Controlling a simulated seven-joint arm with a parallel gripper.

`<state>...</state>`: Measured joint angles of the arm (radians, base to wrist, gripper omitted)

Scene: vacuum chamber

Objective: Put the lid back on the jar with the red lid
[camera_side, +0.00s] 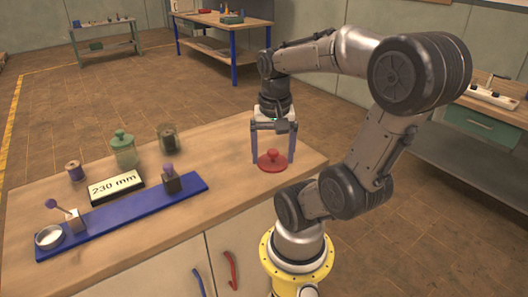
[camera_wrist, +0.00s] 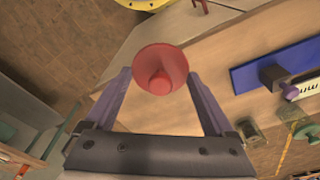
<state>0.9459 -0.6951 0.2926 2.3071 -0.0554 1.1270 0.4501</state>
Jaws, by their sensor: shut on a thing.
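The red lid (camera_side: 272,160) has a round knob on top and is at the right part of the wooden bench. In the wrist view the red lid (camera_wrist: 160,66) sits between the two purple fingertips. My gripper (camera_side: 273,163) points down and is shut on the lid's rim; it also shows in the wrist view (camera_wrist: 160,76). Whether the lid touches the bench or hangs just above it, I cannot tell. A glass jar with dark contents (camera_side: 167,138) stands toward the bench's back edge, left of my gripper, and looks lidless. A green-lidded jar (camera_side: 123,150) stands beside it.
A blue rail (camera_side: 130,219) with small posts crosses the bench's front left. A 230 mm display (camera_side: 115,186) stands behind it, with a spool (camera_side: 75,171) at the left. The bench between the jars and my gripper is clear.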

